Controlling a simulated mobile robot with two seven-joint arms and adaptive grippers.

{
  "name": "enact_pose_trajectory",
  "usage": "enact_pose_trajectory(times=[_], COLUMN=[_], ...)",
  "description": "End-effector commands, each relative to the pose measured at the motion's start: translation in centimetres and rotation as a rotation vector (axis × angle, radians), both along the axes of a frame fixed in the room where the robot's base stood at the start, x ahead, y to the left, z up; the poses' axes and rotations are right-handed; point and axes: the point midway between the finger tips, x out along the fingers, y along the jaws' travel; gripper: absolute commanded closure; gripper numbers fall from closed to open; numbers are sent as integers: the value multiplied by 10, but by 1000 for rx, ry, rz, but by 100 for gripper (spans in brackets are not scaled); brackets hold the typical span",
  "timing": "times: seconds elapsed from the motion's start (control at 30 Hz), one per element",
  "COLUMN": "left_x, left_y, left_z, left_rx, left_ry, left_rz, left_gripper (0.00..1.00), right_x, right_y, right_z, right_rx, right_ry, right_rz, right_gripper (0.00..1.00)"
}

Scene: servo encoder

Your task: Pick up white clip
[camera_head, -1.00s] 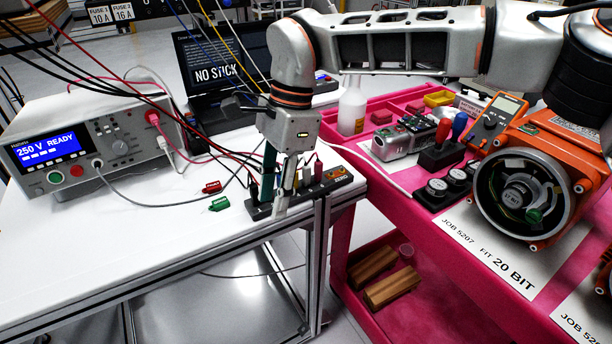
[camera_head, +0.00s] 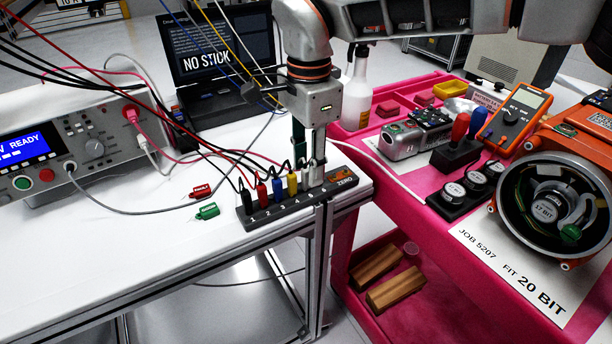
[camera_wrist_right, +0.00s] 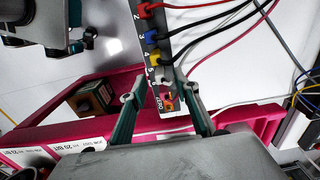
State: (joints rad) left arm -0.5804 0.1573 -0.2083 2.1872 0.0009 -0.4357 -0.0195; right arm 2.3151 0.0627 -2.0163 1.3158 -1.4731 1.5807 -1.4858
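A black numbered strip (camera_head: 262,213) on the white table holds a row of clips. A black clip (camera_head: 246,194), red clip (camera_head: 262,190), blue clip (camera_head: 277,188) and yellow clip (camera_head: 292,183) show in it. A pale clip, apparently the white clip (camera_wrist_right: 167,74), is by number 5 in the right wrist view; my fingers largely hide it in the head view. My right gripper (camera_wrist_right: 160,96) is open and points down, its fingers apart on both sides of the strip's end. What looks like my left gripper (camera_wrist_right: 72,42) shows at upper left in the right wrist view; its opening is unclear.
Cables run from the tester (camera_head: 75,150) to the clips. A pink cart (camera_head: 420,205) with an encoder motor (camera_head: 555,205) stands right. White tabletop is free at front left.

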Motion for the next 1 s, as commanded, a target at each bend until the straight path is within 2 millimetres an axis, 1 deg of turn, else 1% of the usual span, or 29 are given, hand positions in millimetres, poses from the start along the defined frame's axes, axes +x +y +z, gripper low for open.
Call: enact_pose_trajectory(times=[0.03, 0.1, 0.33, 0.37, 0.4, 0.47, 0.5, 0.83, 1.0], left_x=[1, 4, 12, 12, 12, 12, 12, 7, 4], left_y=[0, 0, 0, -1, -1, -1, -1, 0, 0], left_z=[0, 4, 9, 9, 10, 9, 9, 5, 5], left_rx=[-1, -2, -2, -2, -2, -2, -2, -3, -3], left_ry=[-2, -11, -28, -29, -29, -29, -28, -18, -12], left_rz=[-1, -3, -4, -4, -4, -4, -4, -3, -2], left_gripper=[60, 60, 60, 60, 60, 60, 60, 60, 60], right_x=[1, 1, 1, 1, 1, 1, 1, 1, 1], right_y=[-1, -1, 0, 0, 0, 0, 0, 0, 0], right_z=[-13, -19, -19, -19, -19, -19, -19, -19, -11], right_rx=[0, -1, 0, 0, 0, 0, 0, 0, 0], right_ry=[7, 5, 0, 0, 0, 0, 0, 1, -2], right_rz=[-1, -1, -1, -1, -1, -1, -1, -1, -3], right_gripper=[69, 69, 69, 72, 82, 98, 100, 100, 100])
